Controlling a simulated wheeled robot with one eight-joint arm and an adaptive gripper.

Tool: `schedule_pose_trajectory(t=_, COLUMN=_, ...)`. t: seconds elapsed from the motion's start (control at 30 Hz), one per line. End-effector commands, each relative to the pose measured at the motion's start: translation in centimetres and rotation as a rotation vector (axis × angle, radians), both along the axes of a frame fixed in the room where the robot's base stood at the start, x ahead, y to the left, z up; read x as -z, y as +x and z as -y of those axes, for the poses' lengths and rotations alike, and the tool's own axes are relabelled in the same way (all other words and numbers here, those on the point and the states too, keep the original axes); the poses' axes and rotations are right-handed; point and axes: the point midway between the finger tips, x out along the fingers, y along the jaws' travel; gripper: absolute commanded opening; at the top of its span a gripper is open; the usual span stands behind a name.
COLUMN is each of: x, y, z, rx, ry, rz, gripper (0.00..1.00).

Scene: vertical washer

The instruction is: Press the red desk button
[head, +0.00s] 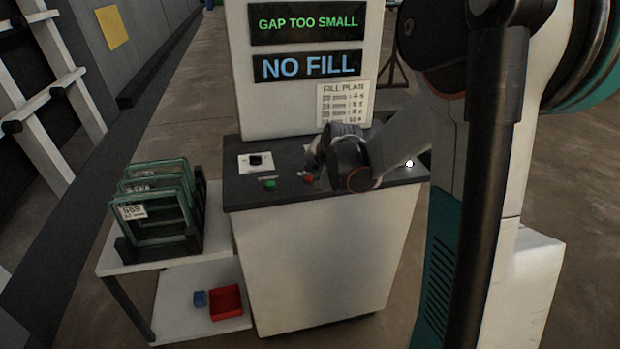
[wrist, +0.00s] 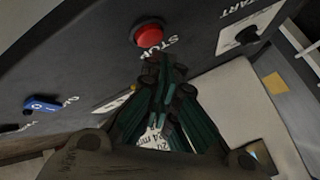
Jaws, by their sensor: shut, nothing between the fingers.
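The red button (head: 308,178) is on the dark top of the desk console (head: 232,199), partly hidden by my gripper in the head view. In the wrist view the red button (wrist: 149,33) shows as a round domed cap beside the word STOP. My gripper (head: 318,162) is over the console, close to the button; its fingertips are hard to make out there. In the wrist view the fingers of my gripper (wrist: 166,66) are together and empty, their tips just below the button in the picture. I cannot tell whether they touch it.
A green button (head: 270,184) and a black switch (head: 256,160) are left of the red button. A blue switch (wrist: 40,103) shows in the wrist view. Displays reading GAP TOO SMALL and NO FILL (head: 307,66) stand behind. Glass frames (head: 160,200) stand on a side table, left.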

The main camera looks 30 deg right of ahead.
Motion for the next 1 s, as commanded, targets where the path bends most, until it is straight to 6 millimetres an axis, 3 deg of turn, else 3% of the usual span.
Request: schedule_pose_trajectory(t=1.0, x=0.85, y=0.0, z=0.0, rx=0.0, ry=0.0, rz=0.0, gripper=0.0)
